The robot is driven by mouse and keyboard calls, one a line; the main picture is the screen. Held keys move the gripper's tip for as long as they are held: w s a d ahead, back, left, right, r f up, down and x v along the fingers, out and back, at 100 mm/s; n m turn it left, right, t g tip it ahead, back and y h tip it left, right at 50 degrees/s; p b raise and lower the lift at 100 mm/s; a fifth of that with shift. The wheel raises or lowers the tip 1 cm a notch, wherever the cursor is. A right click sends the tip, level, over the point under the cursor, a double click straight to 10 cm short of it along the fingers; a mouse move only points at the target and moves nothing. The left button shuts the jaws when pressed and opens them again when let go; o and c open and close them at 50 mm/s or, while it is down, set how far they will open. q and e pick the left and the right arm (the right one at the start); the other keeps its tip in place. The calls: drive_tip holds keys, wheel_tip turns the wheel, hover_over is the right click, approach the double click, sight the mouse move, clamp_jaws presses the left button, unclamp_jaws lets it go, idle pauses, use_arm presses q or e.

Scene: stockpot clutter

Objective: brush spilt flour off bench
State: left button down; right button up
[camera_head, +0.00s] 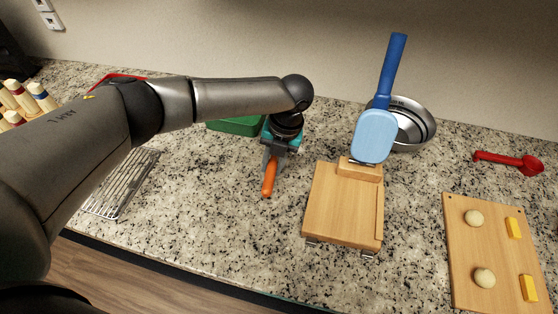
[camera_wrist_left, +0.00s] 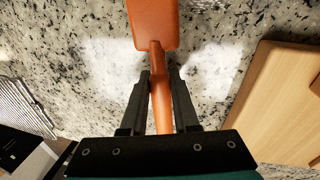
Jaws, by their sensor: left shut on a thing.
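My left gripper (camera_head: 270,160) is shut on an orange tool (camera_head: 269,180), low over the granite bench (camera_head: 215,220). In the left wrist view the fingers of my left gripper (camera_wrist_left: 158,82) close on the tool's narrow handle, and its broad flat orange head (camera_wrist_left: 153,25) extends away from me. Whether the head touches the bench, I cannot tell. White flour patches (camera_wrist_left: 213,70) lie on the bench on both sides of the handle. The flour is hard to make out in the head view. My right gripper is not in view.
A wooden board (camera_head: 340,205) lies right of the tool. A light-blue paddle (camera_head: 376,135) stands behind it, before a steel bowl (camera_head: 415,122). A wire rack (camera_head: 122,185) is left, a green container (camera_head: 236,126) behind. A cutting board (camera_head: 490,245) with dough balls and a red tool (camera_head: 508,160) lie right.

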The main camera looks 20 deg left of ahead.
use_arm(q)
drive_tip(key=shift+w+a+f+b, duration=0.15)
drive_tip(key=shift+w+f+b, duration=0.05)
drive_tip(key=shift+w+b, duration=1.35)
drive_tip(key=shift+w, duration=0.1)
drive_tip(key=shift+w+r+b, duration=0.25)
drive_tip(key=shift+w+b, duration=0.05)
drive_tip(key=shift+w, duration=0.15)
